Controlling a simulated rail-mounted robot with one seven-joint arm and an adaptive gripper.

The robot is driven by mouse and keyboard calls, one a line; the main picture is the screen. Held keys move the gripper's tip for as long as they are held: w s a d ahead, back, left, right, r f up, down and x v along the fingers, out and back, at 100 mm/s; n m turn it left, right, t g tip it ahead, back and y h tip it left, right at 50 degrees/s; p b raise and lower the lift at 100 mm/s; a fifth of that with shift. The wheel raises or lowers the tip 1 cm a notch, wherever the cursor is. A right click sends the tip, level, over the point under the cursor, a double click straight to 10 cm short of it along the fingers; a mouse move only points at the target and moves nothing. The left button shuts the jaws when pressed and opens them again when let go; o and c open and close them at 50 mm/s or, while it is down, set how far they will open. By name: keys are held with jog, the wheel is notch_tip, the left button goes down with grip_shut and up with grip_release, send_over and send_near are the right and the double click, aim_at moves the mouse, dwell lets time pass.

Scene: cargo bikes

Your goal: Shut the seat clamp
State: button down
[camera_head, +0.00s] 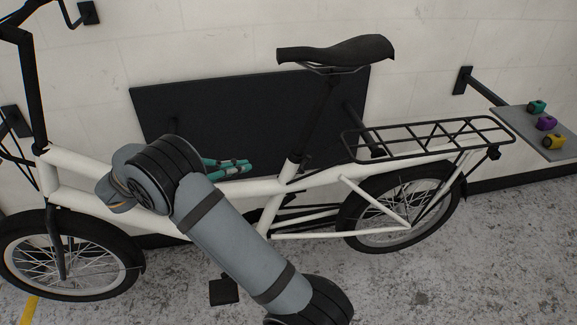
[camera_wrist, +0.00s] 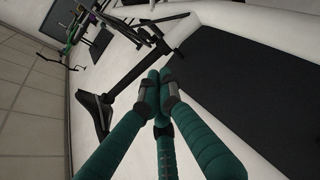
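The white cargo bike (camera_head: 325,181) stands side-on with a black saddle (camera_head: 335,51) on a dark seat post (camera_head: 318,110). In the wrist view the saddle (camera_wrist: 98,112) and post (camera_wrist: 130,72) appear tilted, beyond the fingertips. My gripper (camera_head: 247,167) has teal fingers pointing right, left of the seat post's base, apart from it in the picture. In the wrist view the fingertips (camera_wrist: 160,78) are drawn together with nothing visible between them.
A dark wall panel (camera_head: 220,110) is behind the bike. A black rear rack (camera_head: 430,136) extends right of the saddle. A grey shelf (camera_head: 552,146) at the far right holds green, purple and yellow parts. My arm hides the middle of the frame.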

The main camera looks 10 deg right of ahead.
dwell(0.3)
jog(key=x, duration=0.4)
jog(key=s+x, duration=0.1)
jog(key=x, duration=0.3)
jog(key=s+d+x, duration=0.1)
jog(key=x, duration=0.4)
jog(key=shift+s+f+p, duration=0.25)
jog(key=shift+p, duration=0.15)
